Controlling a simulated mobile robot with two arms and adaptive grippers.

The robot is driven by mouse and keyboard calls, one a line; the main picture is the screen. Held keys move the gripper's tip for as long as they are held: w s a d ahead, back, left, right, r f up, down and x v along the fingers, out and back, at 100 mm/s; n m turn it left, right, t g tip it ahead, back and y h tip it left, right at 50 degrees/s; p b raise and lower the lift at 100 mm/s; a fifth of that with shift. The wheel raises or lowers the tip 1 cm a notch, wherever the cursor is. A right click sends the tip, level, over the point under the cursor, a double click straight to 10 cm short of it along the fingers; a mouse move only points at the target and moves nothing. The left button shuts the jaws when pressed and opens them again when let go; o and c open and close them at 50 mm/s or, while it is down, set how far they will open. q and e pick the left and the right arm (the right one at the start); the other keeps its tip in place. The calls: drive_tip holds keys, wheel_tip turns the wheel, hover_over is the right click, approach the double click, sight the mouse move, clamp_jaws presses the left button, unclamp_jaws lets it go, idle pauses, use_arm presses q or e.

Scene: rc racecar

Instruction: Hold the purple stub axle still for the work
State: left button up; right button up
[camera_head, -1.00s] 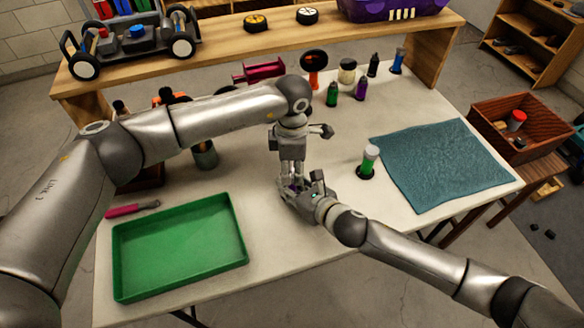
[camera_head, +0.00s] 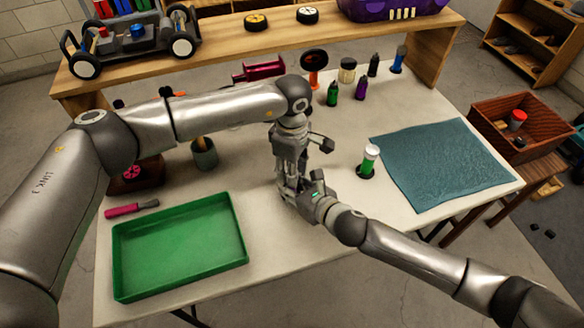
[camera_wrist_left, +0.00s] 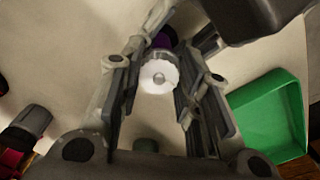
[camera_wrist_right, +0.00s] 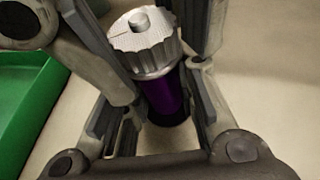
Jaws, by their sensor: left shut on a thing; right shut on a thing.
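The purple stub axle (camera_wrist_right: 166,100) stands upright in the right wrist view with a silver ridged cap or nut (camera_wrist_right: 145,48) on its top. My right gripper (camera_head: 302,195) is shut on the purple body from the side. My left gripper (camera_head: 290,172) points down from above, its fingers around the ridged piece. In the left wrist view this piece looks like a pale toothed disc (camera_wrist_left: 158,77) with a grey centre, and some purple (camera_wrist_left: 163,38) shows behind it. In the head view both grippers hide the axle.
A green tray (camera_head: 122,285) lies at the left, with a pink-handled tool (camera_head: 125,210) behind it. A teal mat (camera_head: 440,160) lies at the right, and a green-and-white bottle (camera_head: 369,160) stands beside it. Small bottles (camera_head: 332,94) stand under the wooden shelf (camera_head: 225,50).

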idle(0.5)
use_arm(q)
drive_tip(key=o, duration=0.8)
drive_tip(key=shift+c, duration=0.2)
drive_tip(key=n, duration=0.5)
drive_tip(key=shift+d+n, duration=0.1)
drive_tip(key=shift+n, duration=0.2)
wheel_tip(320, 180, up, 12)
drive_tip(key=n, duration=1.2)
drive_tip(key=shift+a+n, duration=0.3)
